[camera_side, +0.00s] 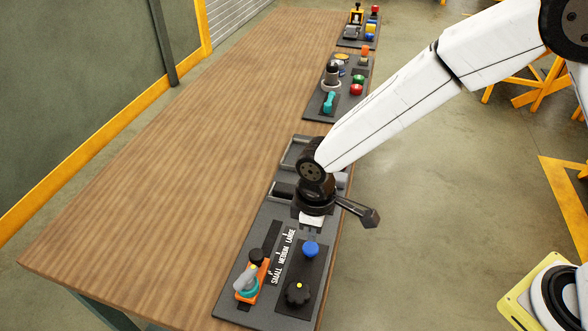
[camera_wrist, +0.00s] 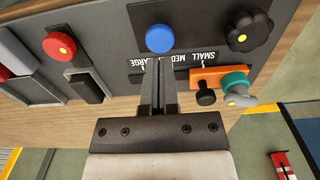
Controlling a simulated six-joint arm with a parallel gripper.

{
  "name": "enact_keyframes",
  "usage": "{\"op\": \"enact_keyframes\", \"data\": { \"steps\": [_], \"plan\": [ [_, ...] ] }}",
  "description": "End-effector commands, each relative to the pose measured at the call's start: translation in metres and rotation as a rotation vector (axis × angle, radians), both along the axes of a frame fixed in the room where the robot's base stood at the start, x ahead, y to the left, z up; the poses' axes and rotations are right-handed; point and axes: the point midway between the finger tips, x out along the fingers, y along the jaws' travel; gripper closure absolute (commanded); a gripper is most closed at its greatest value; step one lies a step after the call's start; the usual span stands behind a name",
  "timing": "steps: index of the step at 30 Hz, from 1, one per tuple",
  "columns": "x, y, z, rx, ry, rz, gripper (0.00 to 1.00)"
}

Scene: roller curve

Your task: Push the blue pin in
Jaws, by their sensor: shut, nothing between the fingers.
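The blue pin (camera_side: 311,249) has a round blue head and stands on a dark plate of the near board, below my gripper in the side view. In the wrist view the blue pin (camera_wrist: 159,39) lies just beyond my fingertips, with a small gap in the picture. My gripper (camera_wrist: 158,62) is shut and empty, its two fingers together. In the side view my gripper (camera_side: 311,230) hangs above the board, close behind the blue pin; its fingertips are hard to make out there.
A black star knob (camera_side: 298,293) is beside the pin. An orange block (camera_side: 252,280) with a teal and grey part and a black knob stands to the left. A red button (camera_wrist: 60,46) shows in the wrist view. The wooden table (camera_side: 170,150) is clear on the left.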

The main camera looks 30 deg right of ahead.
Motion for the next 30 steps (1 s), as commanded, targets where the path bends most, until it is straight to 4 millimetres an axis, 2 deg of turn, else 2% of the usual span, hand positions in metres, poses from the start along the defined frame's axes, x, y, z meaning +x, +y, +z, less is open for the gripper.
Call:
{"op": "enact_keyframes", "data": {
  "steps": [12, 16, 22, 30],
  "plan": [
    [0.001, 0.001, 0.07, 0.004, -0.005, 0.0, 1.0],
    [0.001, 0.0, 0.087, 0.002, -0.004, 0.0, 1.0],
    [0.0, 0.0, 0.101, 0.001, -0.001, 0.0, 1.0],
    [0.001, -0.001, 0.104, 0.001, -0.002, -0.004, 1.0]
  ]
}}
